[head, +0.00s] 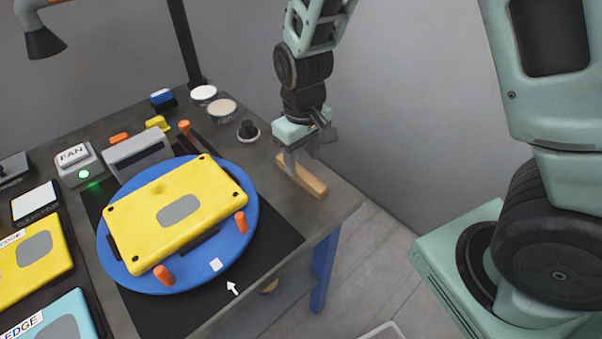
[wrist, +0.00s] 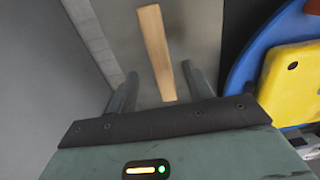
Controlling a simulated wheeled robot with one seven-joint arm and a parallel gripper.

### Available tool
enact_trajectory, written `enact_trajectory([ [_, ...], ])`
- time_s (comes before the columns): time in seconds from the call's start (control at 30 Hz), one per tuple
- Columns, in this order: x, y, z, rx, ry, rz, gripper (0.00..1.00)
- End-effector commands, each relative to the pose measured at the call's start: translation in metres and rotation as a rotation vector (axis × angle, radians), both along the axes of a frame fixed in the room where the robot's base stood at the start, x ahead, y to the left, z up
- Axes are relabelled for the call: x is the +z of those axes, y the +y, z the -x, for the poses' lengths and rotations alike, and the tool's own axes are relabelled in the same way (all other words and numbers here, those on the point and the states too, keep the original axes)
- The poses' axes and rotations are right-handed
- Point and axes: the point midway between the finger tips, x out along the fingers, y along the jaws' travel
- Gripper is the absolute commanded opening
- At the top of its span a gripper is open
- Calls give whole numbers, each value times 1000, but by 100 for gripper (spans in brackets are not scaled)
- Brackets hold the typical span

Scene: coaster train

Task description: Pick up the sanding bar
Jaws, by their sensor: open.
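The sanding bar (head: 302,176) is a light wooden block lying near the right edge of the workbench. In the wrist view the bar (wrist: 155,50) runs lengthwise ahead of the jaws, with its near end between the two fingers. My gripper (head: 302,158) is above the bar, pointing down, and its fingers partly cover it in the head view. In the wrist view my gripper (wrist: 157,85) is open, with a gap on both sides of the bar. I cannot tell how high the fingertips are above the bench.
A blue turntable (head: 245,225) holding a yellow panel (head: 150,218) is left of the bar. A black knob (head: 248,130) and round tins (head: 222,110) stand behind it. The bench edge (head: 345,210) is close on the right. A grey wall is behind.

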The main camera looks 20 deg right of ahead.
Motion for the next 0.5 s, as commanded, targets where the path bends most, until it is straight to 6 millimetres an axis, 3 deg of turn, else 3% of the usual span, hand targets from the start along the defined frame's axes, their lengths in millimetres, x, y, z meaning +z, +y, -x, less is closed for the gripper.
enact_trajectory([
  [0.3,-40,1,-3,-1,4,1,51],
  [0.5,-47,1,-4,0,1,0,51],
])
